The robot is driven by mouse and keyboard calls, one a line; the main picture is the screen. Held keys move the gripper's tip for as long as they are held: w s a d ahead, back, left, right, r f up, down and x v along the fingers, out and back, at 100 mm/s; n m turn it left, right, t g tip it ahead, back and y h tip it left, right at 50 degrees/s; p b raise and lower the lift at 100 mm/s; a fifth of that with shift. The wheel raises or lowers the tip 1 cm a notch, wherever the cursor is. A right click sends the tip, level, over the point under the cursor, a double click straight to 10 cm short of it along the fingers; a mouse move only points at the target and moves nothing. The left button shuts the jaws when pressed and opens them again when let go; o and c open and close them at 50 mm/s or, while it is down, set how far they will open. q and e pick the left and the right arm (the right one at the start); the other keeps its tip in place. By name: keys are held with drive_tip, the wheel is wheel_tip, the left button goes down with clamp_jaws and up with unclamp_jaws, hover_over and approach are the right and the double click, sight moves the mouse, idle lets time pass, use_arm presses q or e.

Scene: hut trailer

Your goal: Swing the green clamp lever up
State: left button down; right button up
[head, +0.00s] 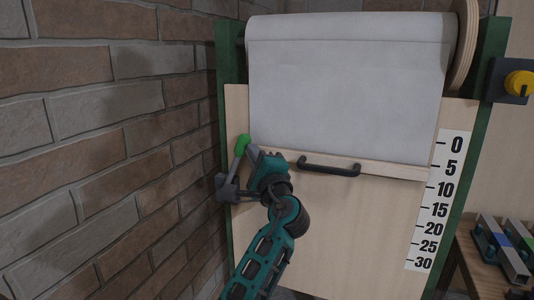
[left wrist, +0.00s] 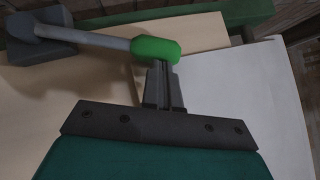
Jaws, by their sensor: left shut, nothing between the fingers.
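The clamp lever's green grip (head: 241,145) is at the left edge of the pale wooden board, on a grey rod rising from a dark clamp block (head: 227,189). The lever points upward, leaning slightly right, in the head view. In the left wrist view the green grip (left wrist: 156,49) ends the grey rod (left wrist: 85,38), which runs from the block (left wrist: 38,27) at upper left. My left gripper (head: 251,154) is shut and empty, just right of the grip. Its fingertips (left wrist: 162,68) overlap the grip's lower edge in the wrist view; I cannot tell whether they touch. My right gripper is not in view.
A white sheet (head: 345,95) hangs from a roll above a wooden bar with a black handle (head: 329,167). A number scale (head: 438,200) is at right. A yellow knob (head: 519,83) is farther right. A brick wall (head: 90,150) stands close on the left.

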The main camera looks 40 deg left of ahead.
sight(238, 142)
use_arm(q)
drive_tip(key=shift+n+g+h, duration=0.4)
drive_tip(key=shift+n+g, duration=0.3)
drive_tip(key=shift+n, duration=0.1)
drive_tip(key=a+r+p, duration=0.1)
drive_tip(key=a+p, duration=0.1)
drive_tip(key=s+a+r+p, duration=0.1)
drive_tip(key=a, duration=0.1)
drive_tip(key=shift+r, duration=0.3)
drive_tip(key=shift+s+a+r+p, duration=0.15)
drive_tip(key=shift+a+p, duration=0.3)
drive_tip(key=shift+a, duration=0.1)
drive_tip(key=shift+s+a+r+p, duration=0.1)
drive_tip(key=shift+a+p, duration=0.35)
drive_tip(key=shift+a, duration=0.05)
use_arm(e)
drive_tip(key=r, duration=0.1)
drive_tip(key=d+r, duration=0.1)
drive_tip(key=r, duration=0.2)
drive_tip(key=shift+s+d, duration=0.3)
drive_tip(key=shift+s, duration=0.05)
use_arm(q)
drive_tip(key=shift+s+a+r, duration=0.1)
drive_tip(key=shift+a, duration=0.05)
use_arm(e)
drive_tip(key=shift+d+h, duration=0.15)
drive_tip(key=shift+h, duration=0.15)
